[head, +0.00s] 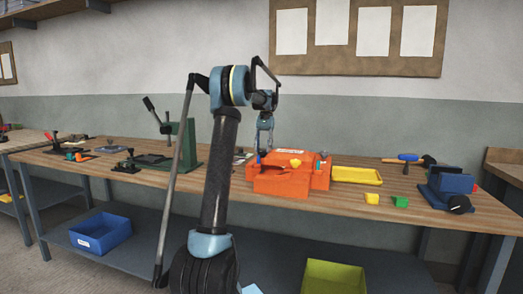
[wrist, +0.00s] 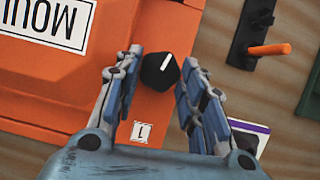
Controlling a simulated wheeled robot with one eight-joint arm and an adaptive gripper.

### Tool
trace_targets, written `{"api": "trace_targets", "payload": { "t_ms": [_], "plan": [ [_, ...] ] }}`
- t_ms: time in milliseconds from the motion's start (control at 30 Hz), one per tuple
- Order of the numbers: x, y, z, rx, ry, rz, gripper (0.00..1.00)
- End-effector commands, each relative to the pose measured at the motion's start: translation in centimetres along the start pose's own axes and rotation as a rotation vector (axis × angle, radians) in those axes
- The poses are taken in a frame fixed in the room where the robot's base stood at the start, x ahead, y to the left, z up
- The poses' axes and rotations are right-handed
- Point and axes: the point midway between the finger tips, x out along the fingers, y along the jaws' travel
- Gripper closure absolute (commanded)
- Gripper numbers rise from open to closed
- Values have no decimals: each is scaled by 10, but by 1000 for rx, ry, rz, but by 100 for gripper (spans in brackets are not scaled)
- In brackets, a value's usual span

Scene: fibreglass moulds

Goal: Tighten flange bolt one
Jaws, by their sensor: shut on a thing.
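In the wrist view a black knob-like bolt head (wrist: 156,76) with a white line stands on the orange mould (wrist: 60,95), by a small label reading 1 (wrist: 142,132). My gripper (wrist: 164,62) has one finger on each side of this bolt and is shut on it. The white line tilts to the upper right. In the head view my gripper (head: 265,143) points down over the back left of the orange mould (head: 282,184); the bolt cannot be made out there.
A blue vice (head: 450,185) stands further right. A green press (head: 187,145) stands left. An orange-handled tool (wrist: 270,49) lies beside the mould.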

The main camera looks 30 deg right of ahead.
Motion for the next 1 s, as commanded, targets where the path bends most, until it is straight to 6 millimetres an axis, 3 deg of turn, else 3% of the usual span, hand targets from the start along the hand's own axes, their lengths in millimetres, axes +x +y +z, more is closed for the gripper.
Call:
{"api": "trace_targets", "payload": {
  "t_ms": [433,467,533,1000],
  "plan": [
    [0,-2,1,8,-1,-6,87],
    [0,-2,1,7,-1,-6,61],
    [0,-2,1,7,-1,-5,45],
    [-4,0,0,9,0,-4,43]
  ]
}}
